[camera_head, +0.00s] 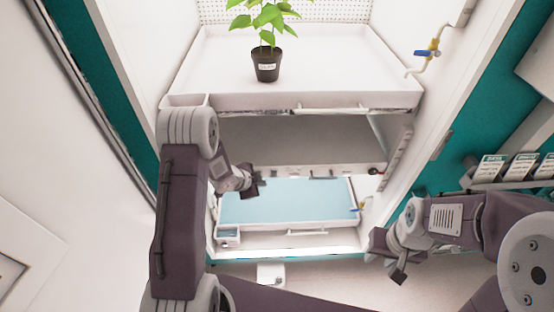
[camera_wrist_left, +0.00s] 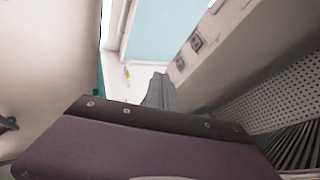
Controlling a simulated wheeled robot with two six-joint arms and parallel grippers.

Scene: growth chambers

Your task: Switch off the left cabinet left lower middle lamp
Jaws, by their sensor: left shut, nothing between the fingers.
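The open cabinet has an upper tray (camera_head: 330,100) and a lower tray (camera_head: 232,212) with a light blue surface; the blue surface also shows in the left wrist view (camera_wrist_left: 165,28). My left gripper (camera_head: 258,188) is inside the cabinet, below the upper tray and above the lower one. It is shut and empty. In the left wrist view its grey fingers (camera_wrist_left: 160,92) point toward a pale beam (camera_wrist_left: 225,45) carrying two small square switch-like parts (camera_wrist_left: 196,41), apart from them. Which lamp they serve cannot be told. My right gripper (camera_head: 398,276) hangs outside at the lower right, its jaws unclear.
A potted plant (camera_head: 266,66) stands on the upper tray. A blue-handled valve (camera_head: 427,53) is on the right wall. A rack of labelled packets (camera_head: 490,170) is at the far right. A perforated panel (camera_wrist_left: 275,105) lies right of the beam. The space above the lower tray is narrow.

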